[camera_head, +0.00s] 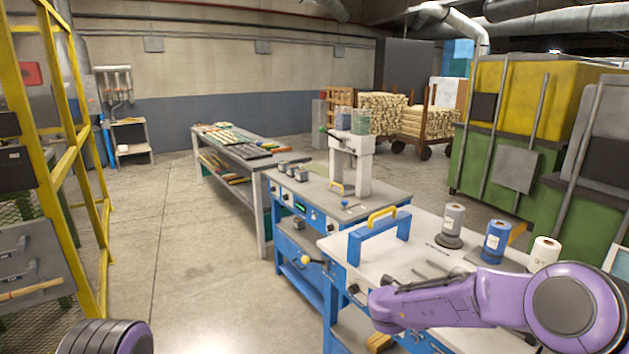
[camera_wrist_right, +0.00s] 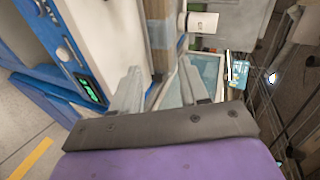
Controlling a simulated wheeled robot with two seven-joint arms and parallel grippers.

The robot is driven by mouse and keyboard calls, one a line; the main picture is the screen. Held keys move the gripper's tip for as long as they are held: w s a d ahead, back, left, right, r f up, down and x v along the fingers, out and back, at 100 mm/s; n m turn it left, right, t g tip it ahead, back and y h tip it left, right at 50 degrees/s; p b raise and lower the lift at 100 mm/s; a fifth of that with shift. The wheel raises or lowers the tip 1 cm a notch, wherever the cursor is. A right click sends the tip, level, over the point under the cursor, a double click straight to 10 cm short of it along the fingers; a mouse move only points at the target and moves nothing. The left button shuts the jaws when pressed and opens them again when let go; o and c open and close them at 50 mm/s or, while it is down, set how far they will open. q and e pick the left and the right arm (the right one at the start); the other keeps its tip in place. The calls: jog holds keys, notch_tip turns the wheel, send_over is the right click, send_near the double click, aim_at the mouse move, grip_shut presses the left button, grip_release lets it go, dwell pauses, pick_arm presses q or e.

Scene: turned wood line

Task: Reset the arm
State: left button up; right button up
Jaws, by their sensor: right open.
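My right arm (camera_head: 450,302) is purple and reaches in from the right side of the head view, in front of and over the near blue workbench (camera_head: 385,262). Its gripper does not show in the head view. In the right wrist view my right gripper (camera_wrist_right: 160,82) is open, its two grey fingers apart with nothing held between them. A small black and purple part of my left arm (camera_head: 105,338) shows at the bottom left edge of the head view. My left gripper is out of view.
The near bench carries a blue frame with a yellow handle (camera_head: 380,236), a grey roll (camera_head: 453,218), a blue roll (camera_head: 495,242) and a white roll (camera_head: 543,255). A yellow rack (camera_head: 62,150) stands left. Open floor (camera_head: 190,265) lies between rack and benches.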

jog(key=s+a+f+n+t+y+b, duration=0.1)
jog(key=s+a+f+n+y, duration=0.15)
jog(key=s+f+n, duration=0.7)
jog(key=s+a+f+n+t+y, duration=0.15)
jog(key=s+f+n+y, duration=0.4)
jog(key=f, duration=0.65)
jog(key=s+d+f+n+g+b, duration=0.1)
jog(key=s+d+f+n+g, duration=0.1)
jog(key=s, duration=1.1)
jog(key=s+d+f+n+g+b, duration=0.1)
jog(key=s+f+n, duration=0.4)
jog(key=s, duration=0.9)
jog(key=d+f+g, duration=0.1)
jog(key=g, duration=0.1)
jog(key=shift+s+f+g, duration=0.15)
jog(key=shift+f+g, duration=0.05)
jog(key=shift+g, duration=0.15)
